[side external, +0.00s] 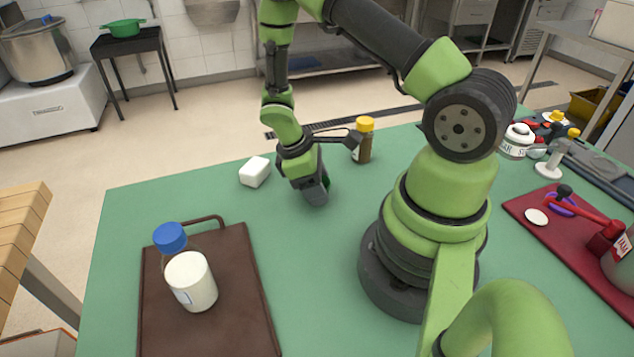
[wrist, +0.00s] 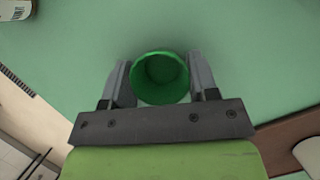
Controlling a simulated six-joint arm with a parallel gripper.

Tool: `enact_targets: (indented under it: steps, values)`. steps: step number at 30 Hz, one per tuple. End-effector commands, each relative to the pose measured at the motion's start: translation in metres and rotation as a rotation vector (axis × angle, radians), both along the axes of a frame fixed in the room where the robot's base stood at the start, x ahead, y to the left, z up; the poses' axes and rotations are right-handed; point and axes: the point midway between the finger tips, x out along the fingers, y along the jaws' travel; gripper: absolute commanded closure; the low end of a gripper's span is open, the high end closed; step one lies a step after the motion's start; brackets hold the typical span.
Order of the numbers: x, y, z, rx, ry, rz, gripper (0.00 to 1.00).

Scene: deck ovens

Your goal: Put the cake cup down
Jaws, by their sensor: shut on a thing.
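The cake cup (wrist: 161,78) is a small green round cup, seen from above in the wrist view, with its open mouth towards the camera. My gripper (wrist: 161,80) has one finger on each side of it and is shut on it. In the side view my gripper (side external: 318,196) points down, low over the green table, left of my base. There the cup (side external: 326,183) is mostly hidden behind the gripper, with only a sliver of green showing. I cannot tell whether the cup touches the table.
A white block (side external: 255,172) and a brown bottle with a yellow cap (side external: 364,140) stand near the gripper. A brown board (side external: 240,290) holds a blue-capped milk bottle (side external: 190,280). A red board (side external: 540,222) lies at right. Green table (side external: 300,270) is clear between the brown board and my base.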

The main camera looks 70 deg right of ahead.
Motion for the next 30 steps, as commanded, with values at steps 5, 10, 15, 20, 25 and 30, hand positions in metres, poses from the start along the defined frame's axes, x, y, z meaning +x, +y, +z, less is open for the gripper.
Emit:
enact_targets:
  steps: [5,10,15,20,25,30]
  values:
    - [0.000,0.000,-0.002,0.000,0.000,0.000,0.23]
    - [0.000,0.000,-0.002,0.000,0.000,0.000,0.20]
    - [0.000,0.000,0.000,0.000,0.000,0.000,0.20]
    - [0.008,0.002,0.019,-0.005,-0.006,0.002,0.20]
    - [0.022,0.008,0.054,-0.005,-0.009,0.002,0.20]
    - [0.034,0.013,0.087,-0.002,-0.006,0.002,0.20]
